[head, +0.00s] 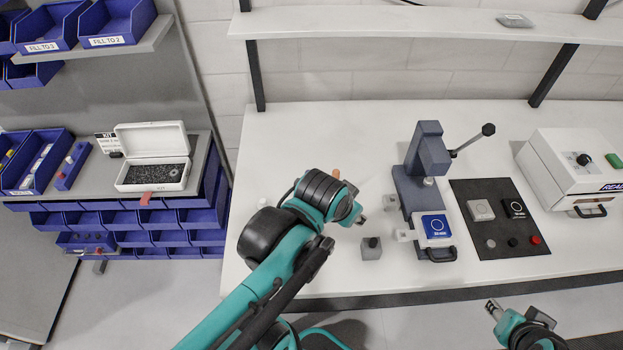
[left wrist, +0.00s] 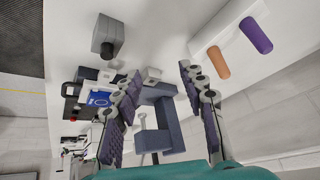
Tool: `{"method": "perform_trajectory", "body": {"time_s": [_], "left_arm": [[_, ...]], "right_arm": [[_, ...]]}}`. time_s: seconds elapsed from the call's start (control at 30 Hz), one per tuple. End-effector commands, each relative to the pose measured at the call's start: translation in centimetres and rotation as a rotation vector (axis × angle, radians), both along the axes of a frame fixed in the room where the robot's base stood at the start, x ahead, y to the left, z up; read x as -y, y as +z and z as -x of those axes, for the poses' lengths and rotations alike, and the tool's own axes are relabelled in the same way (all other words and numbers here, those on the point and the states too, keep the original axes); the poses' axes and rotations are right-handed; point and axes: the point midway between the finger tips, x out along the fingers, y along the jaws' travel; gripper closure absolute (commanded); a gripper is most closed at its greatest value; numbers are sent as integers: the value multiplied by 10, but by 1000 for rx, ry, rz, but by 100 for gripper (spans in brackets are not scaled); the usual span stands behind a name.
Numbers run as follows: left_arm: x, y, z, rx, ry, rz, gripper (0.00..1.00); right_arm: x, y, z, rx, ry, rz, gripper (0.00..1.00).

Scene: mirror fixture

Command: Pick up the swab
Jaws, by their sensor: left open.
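No swab can be made out for certain. An orange cylinder (left wrist: 219,62) and a purple cylinder (left wrist: 256,35) stand or lie on a pale surface at the upper right of the left wrist view. An orange tip (head: 336,173) shows behind my left wrist in the head view. My left gripper (head: 361,212) is over the bench; its two padded fingers (left wrist: 160,76) are apart with nothing held between them, and the cylinders are outside them. My right gripper (head: 494,308) is in front of the bench at the lower right, too small to judge.
A grey-blue lever press (head: 426,150) holds a blue-topped fixture (head: 434,228). Left of it is a grey block with a black knob (head: 372,250). A black mat (head: 485,245) and a white machine (head: 560,165) are to the right. An open white case (head: 150,135) is on the left shelf.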

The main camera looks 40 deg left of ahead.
Motion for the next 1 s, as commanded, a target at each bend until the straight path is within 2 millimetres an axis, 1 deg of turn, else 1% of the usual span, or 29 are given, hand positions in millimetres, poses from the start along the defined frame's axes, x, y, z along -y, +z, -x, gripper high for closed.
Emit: {"method": "perform_trajectory", "body": {"time_s": [0.03, 0.27, 0.37, 0.47, 0.5, 0.6, 0.73, 0.87, 1.0], "left_arm": [[-5, 5, -4, -16, -8, -11, 58], [-32, 17, -21, -128, -90, -78, 58], [-50, 23, -31, -197, -144, -108, 58], [-77, 27, -44, -287, -220, -132, 58], [-89, 28, -50, -327, -257, -137, 58], [-119, 25, -59, -416, -350, -140, 58], [-146, 18, -65, -491, -446, -126, 58], [-160, 11, -66, -527, -500, -113, 58], [-163, -1, -67, -535, -517, -111, 58]], "right_arm": [[0, 4, 0, 0, 0, 0, 64], [0, 16, 0, 0, 0, 0, 64], [0, 24, 0, 0, 0, 0, 64], [0, 35, 0, 0, 0, 0, 64], [0, 40, 0, 0, 0, 0, 64], [0, 50, 0, 0, 0, 0, 64], [0, 58, 0, 0, 0, 0, 64], [0, 60, 0, 0, 0, 0, 64], [0, 56, 0, 0, 0, 0, 64]]}}
